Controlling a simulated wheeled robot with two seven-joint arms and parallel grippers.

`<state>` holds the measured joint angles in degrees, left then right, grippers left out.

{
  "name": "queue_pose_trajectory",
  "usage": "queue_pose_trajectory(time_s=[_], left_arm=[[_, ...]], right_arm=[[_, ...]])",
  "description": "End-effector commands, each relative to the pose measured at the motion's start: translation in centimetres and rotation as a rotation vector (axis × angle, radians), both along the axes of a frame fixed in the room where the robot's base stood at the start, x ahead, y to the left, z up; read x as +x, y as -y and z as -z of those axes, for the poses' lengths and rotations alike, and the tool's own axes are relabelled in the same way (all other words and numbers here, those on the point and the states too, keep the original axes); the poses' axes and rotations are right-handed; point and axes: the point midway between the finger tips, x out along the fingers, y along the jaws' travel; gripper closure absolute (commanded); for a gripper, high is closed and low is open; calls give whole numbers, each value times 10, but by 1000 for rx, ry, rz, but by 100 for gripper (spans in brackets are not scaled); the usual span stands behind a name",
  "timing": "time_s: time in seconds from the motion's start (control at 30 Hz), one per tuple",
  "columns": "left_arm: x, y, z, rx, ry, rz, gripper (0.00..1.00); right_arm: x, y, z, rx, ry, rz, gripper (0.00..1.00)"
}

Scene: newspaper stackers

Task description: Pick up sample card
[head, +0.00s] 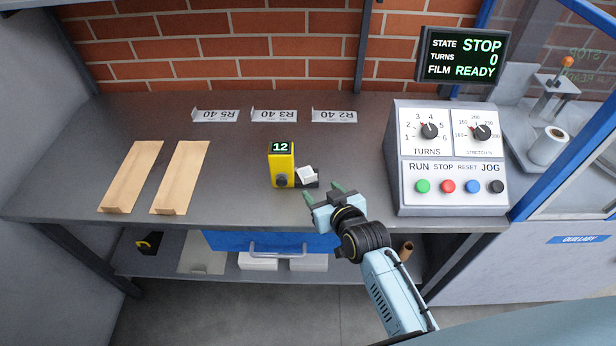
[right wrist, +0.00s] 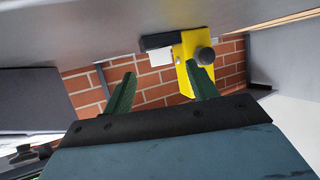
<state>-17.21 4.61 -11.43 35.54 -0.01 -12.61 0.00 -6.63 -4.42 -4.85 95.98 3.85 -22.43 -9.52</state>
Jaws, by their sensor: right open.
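A small white card (head: 307,174), which I take to be the sample card, sits tilted on a dark base beside a yellow device (head: 281,165) whose display reads 12. My right gripper (head: 322,192) is open and empty, just to the right and in front of the card. In the right wrist view, the card (right wrist: 161,57) shows beyond and between the two green fingers (right wrist: 160,72), with the yellow device (right wrist: 192,65) beside it behind the right finger. No contact between fingers and card is visible. My left gripper is not in view.
A control box (head: 450,160) with knobs and buttons stands right of my arm. Labelled signs (head: 274,116) stand at the back. A blue drawer (head: 225,241) hangs below the front edge.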

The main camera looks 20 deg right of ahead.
Motion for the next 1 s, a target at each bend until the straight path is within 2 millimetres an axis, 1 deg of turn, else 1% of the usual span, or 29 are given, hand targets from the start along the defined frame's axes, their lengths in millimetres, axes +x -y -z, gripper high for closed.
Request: queue_pose_trajectory(time_s=[0.07,0.2,0.33,0.47,0.67,0.7,1.0], left_arm=[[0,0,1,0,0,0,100],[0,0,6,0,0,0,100],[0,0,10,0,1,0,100],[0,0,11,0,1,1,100],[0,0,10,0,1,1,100],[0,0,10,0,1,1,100],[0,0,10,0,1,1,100]], right_arm=[[6,-1,2,1,0,0,42],[25,-3,9,2,0,1,42],[41,-5,16,1,1,1,42],[47,-7,19,1,-1,0,42],[48,-7,19,1,-1,0,42],[48,-7,19,1,-1,0,43],[47,-7,19,0,-1,0,82]])
